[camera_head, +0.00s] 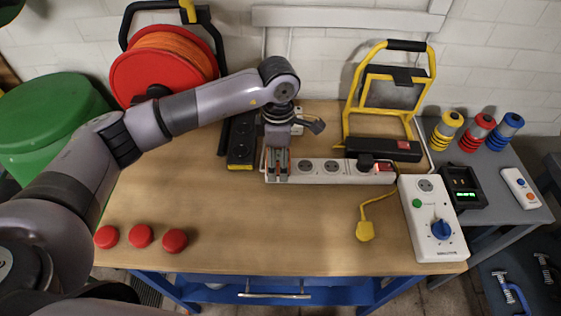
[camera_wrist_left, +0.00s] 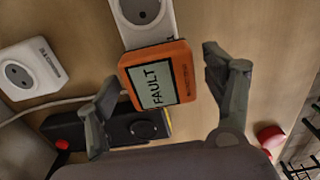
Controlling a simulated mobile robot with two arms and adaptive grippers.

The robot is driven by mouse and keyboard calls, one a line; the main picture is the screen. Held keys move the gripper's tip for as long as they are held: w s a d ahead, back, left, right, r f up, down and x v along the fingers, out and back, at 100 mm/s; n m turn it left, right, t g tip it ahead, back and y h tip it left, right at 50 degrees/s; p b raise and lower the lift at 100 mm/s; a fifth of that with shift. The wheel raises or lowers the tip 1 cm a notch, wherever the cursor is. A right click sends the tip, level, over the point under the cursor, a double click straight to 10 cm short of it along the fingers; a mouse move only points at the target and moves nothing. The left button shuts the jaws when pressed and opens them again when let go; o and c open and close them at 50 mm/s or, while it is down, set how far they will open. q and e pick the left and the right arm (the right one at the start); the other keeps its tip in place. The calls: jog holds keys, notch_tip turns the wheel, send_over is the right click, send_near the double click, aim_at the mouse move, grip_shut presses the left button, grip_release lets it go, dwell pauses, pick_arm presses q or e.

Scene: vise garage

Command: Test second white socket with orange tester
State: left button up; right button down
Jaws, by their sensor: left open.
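The orange tester (camera_wrist_left: 160,78) shows in the left wrist view; its screen reads FAULT. It covers the near end of the white socket strip (camera_wrist_left: 174,22); an uncovered socket (camera_wrist_left: 142,10) shows just past it. I cannot tell whether it is fully seated. The head view shows the white strip (camera_head: 345,180) on the bench, its left end under my left gripper (camera_head: 278,165), which mostly hides the tester. My left gripper (camera_wrist_left: 165,100) is open, one finger on each side of the tester, apparently apart from it. My right gripper is not in view.
A black socket strip (camera_head: 241,150) lies left of the white one. A black plug (camera_head: 365,163) sits toward the white strip's right end. A yellow work light (camera_head: 347,110) stands behind; a yellow plug (camera_head: 365,231) lies in front. The bench's front middle is clear.

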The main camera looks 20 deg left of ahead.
pick_arm(q)
jog(key=shift+b, duration=0.3)
dwell(0.4)
jog(key=c, duration=1.7)
jog(key=shift+r+p, duration=1.25)
jog(key=shift+r, duration=1.75)
